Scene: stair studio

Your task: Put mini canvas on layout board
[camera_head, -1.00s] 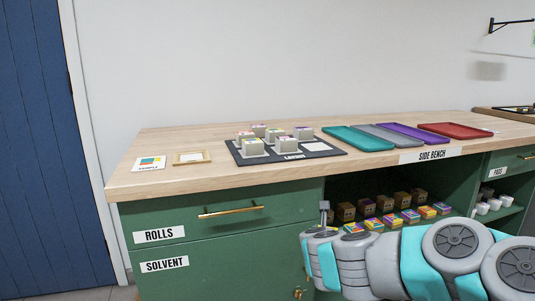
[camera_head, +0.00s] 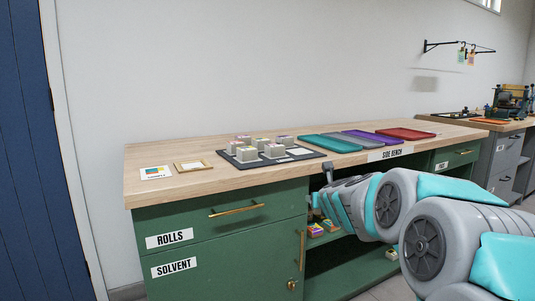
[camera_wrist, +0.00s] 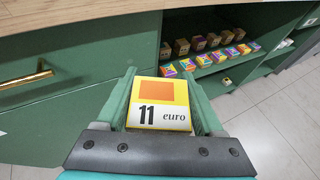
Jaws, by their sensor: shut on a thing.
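My gripper (camera_wrist: 160,73) is shut on the mini canvas (camera_wrist: 158,104), a small block with yellow edges, an orange square and "11 euro" on its face. In the wrist view it sits between the two green fingers, in front of the green cabinet. In the head view my gripper is mostly hidden by my arm, below the bench top's front edge, and the canvas cannot be made out. The layout board (camera_head: 314,156) is a dark flat board on the bench. Several pale blocks with coloured tops stand on it, and a bare white rectangle (camera_head: 300,151) shows at its right.
Teal (camera_head: 328,144), grey, purple and red (camera_head: 405,134) trays lie right of the board. A sample card (camera_head: 155,173) and a small frame (camera_head: 192,165) lie left. An open shelf below holds several brown boxes (camera_wrist: 198,43) and coloured blocks. The bench's front edge (camera_head: 190,196) overhangs green drawers.

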